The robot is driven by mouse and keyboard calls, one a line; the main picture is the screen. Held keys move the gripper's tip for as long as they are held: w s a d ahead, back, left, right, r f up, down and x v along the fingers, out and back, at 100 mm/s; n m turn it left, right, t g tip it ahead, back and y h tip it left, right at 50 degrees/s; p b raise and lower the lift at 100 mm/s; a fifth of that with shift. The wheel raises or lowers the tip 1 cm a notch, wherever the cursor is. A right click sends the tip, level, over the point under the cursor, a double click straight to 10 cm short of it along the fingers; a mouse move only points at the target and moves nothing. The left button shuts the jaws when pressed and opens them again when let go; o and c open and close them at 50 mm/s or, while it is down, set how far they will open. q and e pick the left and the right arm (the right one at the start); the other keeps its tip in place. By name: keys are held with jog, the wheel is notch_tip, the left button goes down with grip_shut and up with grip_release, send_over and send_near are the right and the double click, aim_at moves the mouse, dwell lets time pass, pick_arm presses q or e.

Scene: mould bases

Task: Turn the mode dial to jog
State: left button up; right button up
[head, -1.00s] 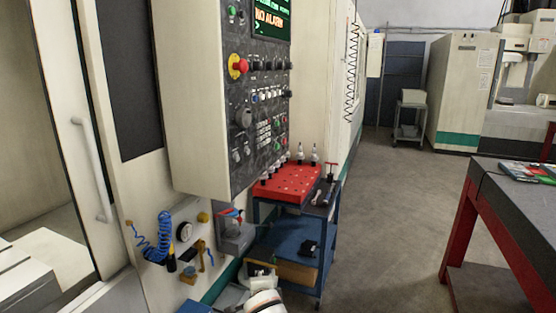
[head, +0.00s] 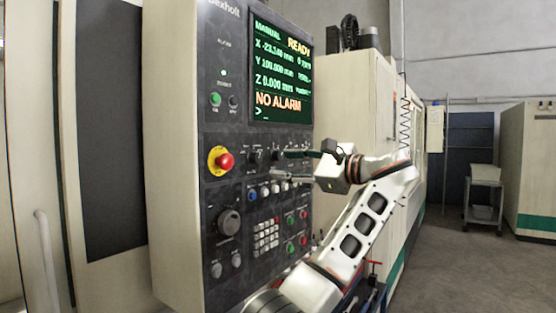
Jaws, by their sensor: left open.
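The machine's dark control panel (head: 205,120) faces me at an angle. A row of small black knobs crosses its middle; one knob (head: 252,157) shows just left of my fingers. Others in the row are partly hidden by my gripper, and I cannot read which knob is the mode dial or where it points. My left gripper (head: 280,164) is open and empty, its two fingers apart one above the other and pointing left at the panel near this row. I cannot tell whether they touch a knob. My right gripper is not in view.
The screen (head: 280,70) reads MANUAL, READY and NO ALARM. A red emergency button (head: 224,161) on a yellow ring sticks out left of the knobs. A large round dial (head: 228,222), a keypad (head: 266,235) and coloured buttons lie below. Open floor (head: 450,270) is at right.

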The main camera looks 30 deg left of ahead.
aim_at(259, 159)
pick_arm(q)
jog(key=a, duration=0.2)
jog(key=a+p, duration=0.1)
jog(key=a, duration=0.1)
jog(key=a+r, duration=0.1)
jog(key=a, duration=0.1)
jog(key=shift+w+a, duration=0.1)
jog(key=shift+w+a+f+p, duration=0.1)
jog(key=shift+w+a+p, duration=0.15)
jog(key=shift+a, duration=0.6)
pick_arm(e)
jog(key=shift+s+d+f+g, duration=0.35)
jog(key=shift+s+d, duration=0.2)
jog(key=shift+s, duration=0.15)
pick_arm(q)
jog(key=c, duration=1.1)
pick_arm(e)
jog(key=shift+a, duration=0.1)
